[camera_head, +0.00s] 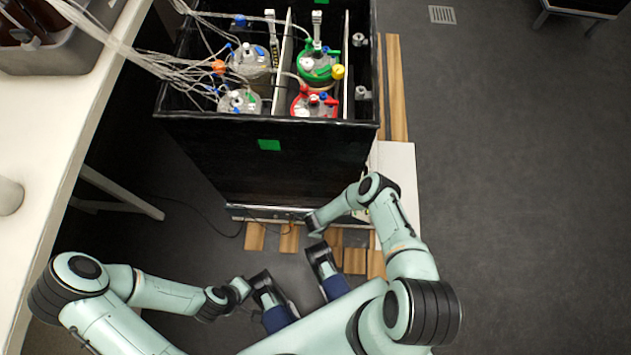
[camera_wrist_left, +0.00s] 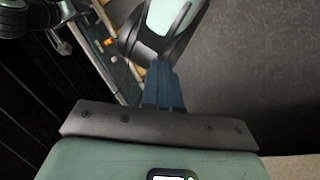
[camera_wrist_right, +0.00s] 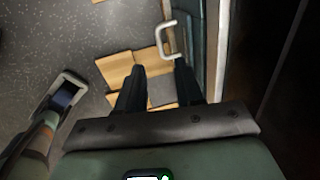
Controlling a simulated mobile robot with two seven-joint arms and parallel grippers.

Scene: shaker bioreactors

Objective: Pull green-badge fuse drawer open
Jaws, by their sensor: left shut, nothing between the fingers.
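A green badge (camera_head: 269,145) sits on the front face of the black cabinet (camera_head: 220,165). No drawer outline can be made out beside it in the head view. A pale handle (camera_wrist_right: 174,38) stands out from a panel edge in the right wrist view; whether a green badge belongs to it cannot be seen. My right gripper (camera_wrist_right: 160,66) is open, and the handle lies just beyond its fingertips, nearer the right finger, not gripped. My left gripper (camera_wrist_left: 166,66) is shut and empty, away from the handle.
Bioreactor vessels with green (camera_head: 318,66) and red (camera_head: 313,102) lids stand in the cabinet's open top, with tubes running left. Wooden slats (camera_head: 354,261) lie on the floor by the cabinet. A white bench (camera_head: 60,130) is at left.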

